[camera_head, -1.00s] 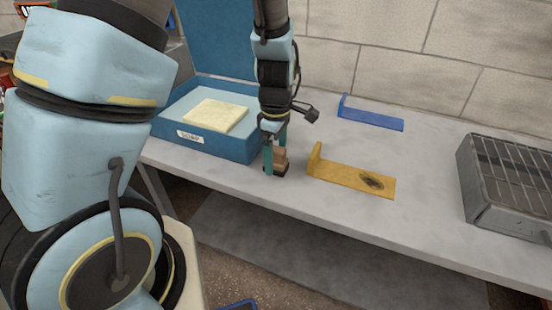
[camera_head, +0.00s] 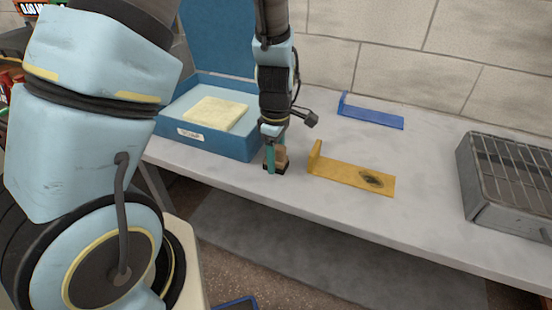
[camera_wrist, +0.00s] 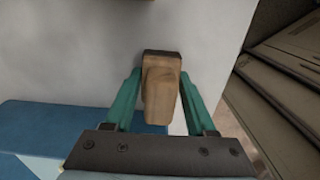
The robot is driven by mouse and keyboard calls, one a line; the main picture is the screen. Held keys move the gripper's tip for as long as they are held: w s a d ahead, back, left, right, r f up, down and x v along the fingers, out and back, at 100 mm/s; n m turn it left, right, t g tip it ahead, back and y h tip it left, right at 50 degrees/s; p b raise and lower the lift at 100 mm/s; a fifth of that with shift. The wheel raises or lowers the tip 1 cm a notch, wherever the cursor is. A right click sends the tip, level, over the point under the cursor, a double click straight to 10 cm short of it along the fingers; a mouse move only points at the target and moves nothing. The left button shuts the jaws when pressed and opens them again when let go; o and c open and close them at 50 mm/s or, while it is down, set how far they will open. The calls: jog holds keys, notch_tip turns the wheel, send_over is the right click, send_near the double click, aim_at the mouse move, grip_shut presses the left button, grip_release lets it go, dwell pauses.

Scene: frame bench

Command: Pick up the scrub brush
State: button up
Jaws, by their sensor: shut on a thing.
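The scrub brush (camera_head: 282,156) has a brown wooden handle and a dark base. It is at the front edge of the grey bench, between the blue box and the yellow bracket. My gripper (camera_head: 274,158) points down with its green fingers around the brush. In the wrist view the brush (camera_wrist: 161,88) sits between the two green fingers (camera_wrist: 158,100), and the gripper is shut on its wooden handle. The dark base shows beyond the handle. I cannot tell whether the base touches the bench.
An open blue box (camera_head: 236,146) with a pale yellow pad (camera_head: 215,113) inside stands left of the gripper. A yellow bracket (camera_head: 340,174) with a dark stain lies close on the right. A blue bracket (camera_head: 372,117) lies behind it. A metal rack (camera_head: 505,185) stands at the far right.

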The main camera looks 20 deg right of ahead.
grip_shut()
jog(key=shift+r, duration=0.1)
